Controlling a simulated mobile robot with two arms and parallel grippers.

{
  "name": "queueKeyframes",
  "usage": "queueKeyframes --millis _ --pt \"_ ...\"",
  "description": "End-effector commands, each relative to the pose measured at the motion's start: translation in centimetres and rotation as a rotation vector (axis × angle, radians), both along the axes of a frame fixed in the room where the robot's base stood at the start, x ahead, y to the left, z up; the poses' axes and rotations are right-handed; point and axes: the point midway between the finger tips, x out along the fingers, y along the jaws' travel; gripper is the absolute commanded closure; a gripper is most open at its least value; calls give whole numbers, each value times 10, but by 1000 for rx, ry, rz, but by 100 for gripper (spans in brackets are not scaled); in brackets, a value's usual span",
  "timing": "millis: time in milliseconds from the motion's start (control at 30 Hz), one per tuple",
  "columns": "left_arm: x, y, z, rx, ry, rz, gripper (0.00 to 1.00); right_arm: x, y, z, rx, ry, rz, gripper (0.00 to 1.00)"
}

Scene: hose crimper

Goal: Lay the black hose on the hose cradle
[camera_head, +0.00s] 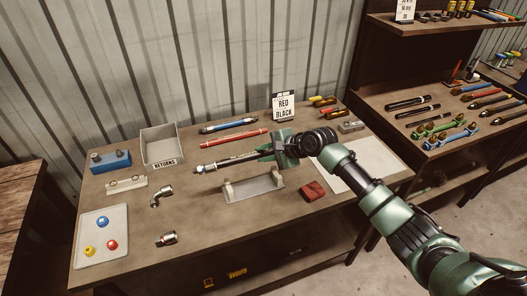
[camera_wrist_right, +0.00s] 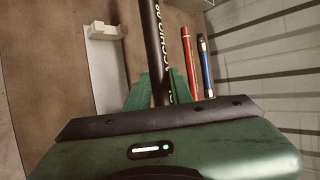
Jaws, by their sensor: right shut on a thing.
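My right gripper (camera_head: 268,152) is shut on the black hose (camera_head: 235,160), between its green fingers. The hose points left in the head view and ends in a silver fitting (camera_head: 200,169). In the right wrist view the hose (camera_wrist_right: 157,45) runs up between the fingers (camera_wrist_right: 160,85), with yellow lettering on it. The hose cradle (camera_head: 254,188) is a pale grey plate with raised end supports, empty on the table. The hose shows just behind it in the head view. The cradle also shows left of the hose in the right wrist view (camera_wrist_right: 105,75). My left gripper is not in view.
A red hose (camera_head: 234,138) and a blue hose (camera_head: 229,125) lie behind, near a "RED BLACK" sign (camera_head: 283,106). A red block (camera_head: 313,191) sits right of the cradle. Metal elbow fittings (camera_head: 161,196) and a returns bin (camera_head: 160,145) stand left.

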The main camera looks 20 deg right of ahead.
Motion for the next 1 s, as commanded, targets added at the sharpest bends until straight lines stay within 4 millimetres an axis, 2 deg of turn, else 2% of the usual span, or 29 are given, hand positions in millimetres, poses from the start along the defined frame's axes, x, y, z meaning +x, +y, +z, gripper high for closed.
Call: queueKeyframes --millis 200,600,800,1000 --pt "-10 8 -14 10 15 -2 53 0 0 -27 3 -1 -1 100" --pt "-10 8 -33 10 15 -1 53 1 1 -71 4 -2 -1 100" --pt "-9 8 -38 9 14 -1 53 1 0 -83 3 -3 -1 100" --pt "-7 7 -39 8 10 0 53 1 0 -86 2 -4 0 100"
